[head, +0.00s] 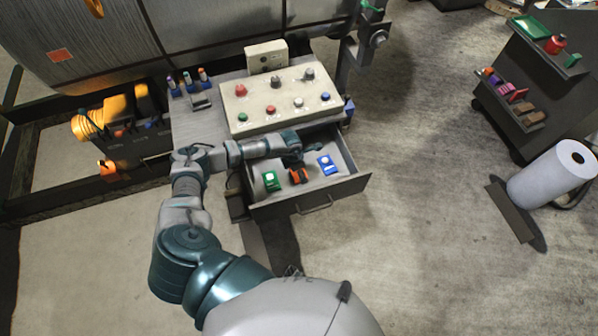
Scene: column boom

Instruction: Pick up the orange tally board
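A small orange and dark item (299,176), which looks like the orange tally board, lies in the open drawer (349,186) between a green item (271,181) and a blue item (327,164). My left arm reaches over the drawer's back left. Its dark gripper (294,158) is just behind and above the orange item. The fingers are small and dark, so I cannot tell whether they are open or touch the item. My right gripper is not in view.
A control panel (280,103) with several buttons and knobs stands above the drawer. A large drum (85,35) is behind at left. The floor between is clear.

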